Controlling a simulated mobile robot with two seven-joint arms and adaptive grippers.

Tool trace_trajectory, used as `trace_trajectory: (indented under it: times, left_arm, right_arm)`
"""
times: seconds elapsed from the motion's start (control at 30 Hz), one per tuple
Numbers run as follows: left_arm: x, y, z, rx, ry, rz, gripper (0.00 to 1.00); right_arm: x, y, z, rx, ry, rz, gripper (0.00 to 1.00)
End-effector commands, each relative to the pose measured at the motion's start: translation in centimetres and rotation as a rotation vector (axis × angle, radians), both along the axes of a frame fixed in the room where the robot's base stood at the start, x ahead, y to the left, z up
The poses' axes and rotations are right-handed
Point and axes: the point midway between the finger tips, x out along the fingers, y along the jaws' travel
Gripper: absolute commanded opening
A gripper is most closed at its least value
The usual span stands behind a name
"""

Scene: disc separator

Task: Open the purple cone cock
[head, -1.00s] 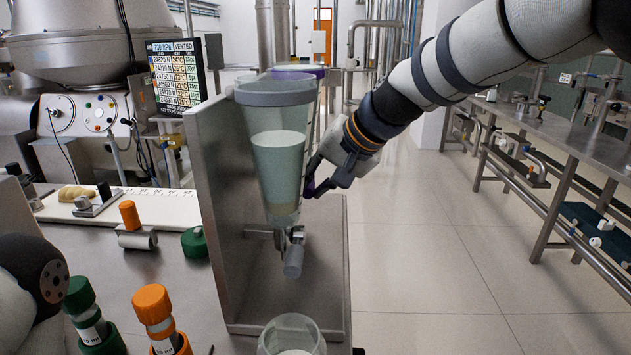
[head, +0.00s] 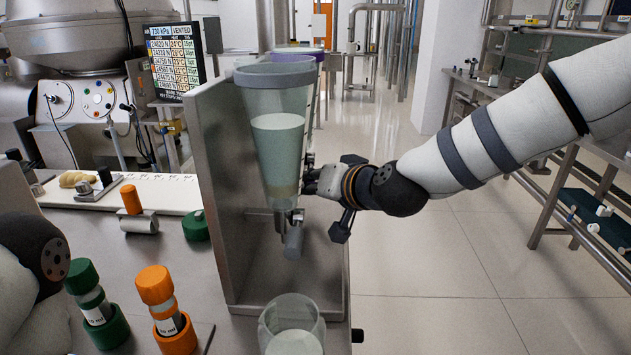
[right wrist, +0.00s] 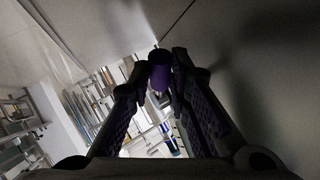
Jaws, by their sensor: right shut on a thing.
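The purple cone (head: 316,54) stands behind the grey-rimmed cone (head: 277,90) in the head view, and only part of its rim shows. In that view, my right gripper (head: 309,182) reaches in from the right to the back side of the stand. Its fingertips are partly hidden near the grey-rimmed cone's edge. In the right wrist view, a purple cylindrical handle (right wrist: 160,68) sits between the fingertips of my right gripper (right wrist: 161,78), which is shut on it. The purple cone's valve is hidden in the head view. My left gripper is out of view.
A metal stand (head: 222,200) holds the cones. A glass beaker (head: 292,325) stands below the front cock (head: 293,240). Green-capped (head: 84,278) and orange-capped (head: 154,286) bottles stand at the left front. The floor at right is clear up to a steel bench.

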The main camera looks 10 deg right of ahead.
Motion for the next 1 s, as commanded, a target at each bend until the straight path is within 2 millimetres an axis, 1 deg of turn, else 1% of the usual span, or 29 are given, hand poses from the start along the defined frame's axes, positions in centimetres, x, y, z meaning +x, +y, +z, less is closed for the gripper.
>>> trace_trajectory:
  times: [0.53, 0.57, 0.6, 0.63, 0.9, 1.0]
  left_arm:
    - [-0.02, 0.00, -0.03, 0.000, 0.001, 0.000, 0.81]
    - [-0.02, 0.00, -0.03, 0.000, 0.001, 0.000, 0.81]
    - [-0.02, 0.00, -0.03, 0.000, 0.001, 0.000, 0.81]
    - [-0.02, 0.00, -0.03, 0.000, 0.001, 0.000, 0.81]
    - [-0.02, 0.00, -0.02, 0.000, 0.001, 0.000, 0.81]
    - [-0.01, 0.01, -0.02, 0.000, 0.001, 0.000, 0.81]
  right_arm:
    - [0.10, -0.01, -0.19, -0.006, -0.027, 0.000, 0.00]
    - [0.10, -0.01, -0.19, -0.006, -0.027, 0.000, 0.22]
    - [0.10, -0.01, -0.19, -0.006, -0.027, 0.000, 0.31]
    - [0.10, -0.01, -0.19, -0.006, -0.027, 0.000, 0.38]
    - [0.07, -0.03, -0.18, -0.006, -0.027, -0.001, 0.38]
    - [-0.57, -0.33, 0.23, -0.006, -0.027, 0.000, 0.38]
